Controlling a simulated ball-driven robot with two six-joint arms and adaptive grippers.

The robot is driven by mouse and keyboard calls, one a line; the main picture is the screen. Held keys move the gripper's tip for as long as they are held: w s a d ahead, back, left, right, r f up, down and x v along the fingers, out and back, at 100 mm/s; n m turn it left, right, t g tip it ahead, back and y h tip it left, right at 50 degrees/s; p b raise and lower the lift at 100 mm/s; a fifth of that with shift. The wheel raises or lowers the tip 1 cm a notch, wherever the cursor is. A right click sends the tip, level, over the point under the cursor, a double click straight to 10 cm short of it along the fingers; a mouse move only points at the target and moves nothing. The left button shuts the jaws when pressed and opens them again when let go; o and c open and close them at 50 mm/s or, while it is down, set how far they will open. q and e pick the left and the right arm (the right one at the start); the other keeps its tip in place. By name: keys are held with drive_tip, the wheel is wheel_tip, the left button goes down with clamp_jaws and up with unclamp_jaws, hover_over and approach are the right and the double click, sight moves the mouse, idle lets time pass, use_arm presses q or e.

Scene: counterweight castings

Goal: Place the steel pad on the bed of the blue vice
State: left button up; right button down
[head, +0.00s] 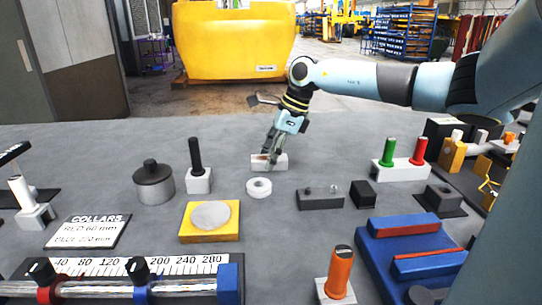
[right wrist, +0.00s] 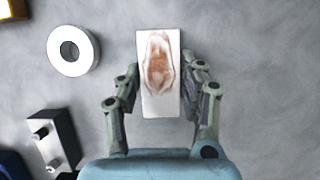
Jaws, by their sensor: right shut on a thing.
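The steel pad, a pale flat rectangular block with a rust-brown patch (head: 282,163), is at the middle of the grey table; it also shows in the right wrist view (right wrist: 158,108). My right gripper (head: 269,157) reaches down over it and is shut on it, one finger along each long side in the right wrist view (right wrist: 160,80). I cannot tell whether the pad is touching the table. The blue vice (head: 372,262), with red-faced jaws, stands at the front right, its bed between the jaws empty. My left gripper is not in view.
A white ring (head: 259,188) lies just in front of the pad. A dark block with pins (head: 320,200) and a small black block (head: 362,194) stand between pad and vice. An orange-handled piece (head: 340,272) stands left of the vice. Red and green handles (head: 400,168) stand behind it.

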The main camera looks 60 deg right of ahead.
drive_tip(key=shift+f, duration=0.1)
drive_tip(key=c, duration=0.8)
unclamp_jaws()
